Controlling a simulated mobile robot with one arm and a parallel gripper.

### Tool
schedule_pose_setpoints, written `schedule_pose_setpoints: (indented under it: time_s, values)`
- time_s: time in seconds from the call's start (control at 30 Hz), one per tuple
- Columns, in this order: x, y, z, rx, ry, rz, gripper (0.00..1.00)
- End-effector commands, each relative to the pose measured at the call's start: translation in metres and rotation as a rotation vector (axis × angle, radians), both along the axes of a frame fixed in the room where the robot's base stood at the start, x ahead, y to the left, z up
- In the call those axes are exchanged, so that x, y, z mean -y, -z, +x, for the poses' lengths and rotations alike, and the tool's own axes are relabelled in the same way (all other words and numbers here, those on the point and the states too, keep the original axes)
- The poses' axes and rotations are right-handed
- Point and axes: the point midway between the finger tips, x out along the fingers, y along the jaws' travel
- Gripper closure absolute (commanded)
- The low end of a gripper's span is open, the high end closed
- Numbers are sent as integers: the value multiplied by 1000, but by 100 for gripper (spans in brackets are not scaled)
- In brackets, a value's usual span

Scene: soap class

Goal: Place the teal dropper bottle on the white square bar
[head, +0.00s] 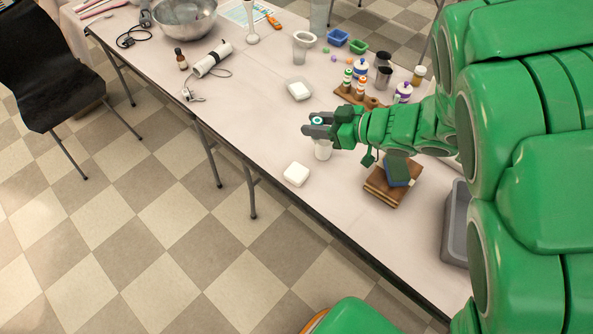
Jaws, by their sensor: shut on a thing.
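My gripper (316,124) is shut on the teal dropper bottle (318,120), whose round white-and-teal top shows between the dark fingers. A whitish cylindrical body (322,150) shows just below the fingers; I cannot tell whether it is the bottle's lower part or a separate cup. The white square bar (296,174) lies flat on the table near its front edge, below and left of my gripper in the picture. My gripper is apart from the bar. A second white bar (300,90) sits in a clear dish farther back.
A wooden rack (352,98) with small bottles stands behind my gripper, near dark cups (383,77) and a purple-topped bottle (403,92). The table (250,130) is clear around the square bar.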

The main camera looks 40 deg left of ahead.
Motion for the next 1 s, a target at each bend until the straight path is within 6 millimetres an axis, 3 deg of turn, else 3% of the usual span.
schedule_pose_setpoints:
  time_s: [0.2, 0.4, 0.57, 1.0]
  values:
    - [41, 12, -65, -2, -208, -2, 95]
    - [66, 14, -95, 1, -305, 1, 95]
    - [68, 17, -99, 0, -327, 3, 95]
    - [26, 41, -71, -1, -327, 2, 95]
